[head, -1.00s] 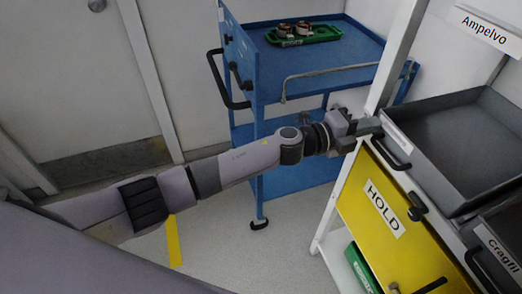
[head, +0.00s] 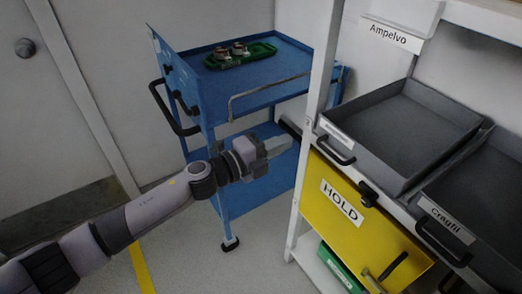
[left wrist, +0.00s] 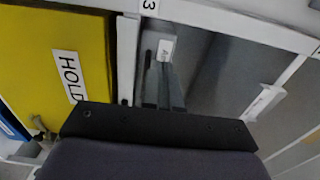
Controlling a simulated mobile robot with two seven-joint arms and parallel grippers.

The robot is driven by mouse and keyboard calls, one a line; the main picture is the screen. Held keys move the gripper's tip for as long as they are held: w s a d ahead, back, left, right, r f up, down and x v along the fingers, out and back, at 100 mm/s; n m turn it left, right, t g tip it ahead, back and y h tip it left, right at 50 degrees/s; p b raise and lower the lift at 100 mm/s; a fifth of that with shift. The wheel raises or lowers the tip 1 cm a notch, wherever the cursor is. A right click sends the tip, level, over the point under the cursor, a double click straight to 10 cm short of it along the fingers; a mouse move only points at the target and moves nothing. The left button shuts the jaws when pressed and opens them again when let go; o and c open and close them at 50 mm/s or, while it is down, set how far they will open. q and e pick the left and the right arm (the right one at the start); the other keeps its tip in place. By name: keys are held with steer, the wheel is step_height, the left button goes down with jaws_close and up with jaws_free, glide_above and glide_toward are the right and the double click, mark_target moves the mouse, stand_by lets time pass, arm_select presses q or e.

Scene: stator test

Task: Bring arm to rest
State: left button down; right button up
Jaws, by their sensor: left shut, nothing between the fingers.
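My left arm comes in from the left in the head view. Its gripper (head: 284,145) is shut and empty, in front of the blue cart's lower shelf and left of the shelf rack's white post. In the left wrist view, the narrow shut fingers (left wrist: 163,88) point toward the grey bins, with the yellow HOLD panel (left wrist: 55,60) to their left. My right gripper is not in view.
A blue cart (head: 262,87) carries a green tray (head: 262,57) with metal-and-copper parts. To the right, a rack holds grey bins (head: 385,183) above a yellow HOLD box (head: 330,225). A green box (head: 338,268) sits below. Floor left of the cart is clear.

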arm_select(q)
steer(key=s+a+f+n+y, duration=0.6)
steer(key=s+a+f+n, duration=0.4)
steer(key=s+n, duration=0.3)
steer(key=s+a+f+n+y+p, duration=0.1)
steer(key=s+a+f+n+y, duration=0.5)
steer(key=s+a+f+n, duration=0.4)
steer(key=s+a+n, duration=0.1)
steer(key=s+n, duration=0.2)
steer(key=shift+a+f, duration=0.25)
steer(key=shift+a, duration=0.1)
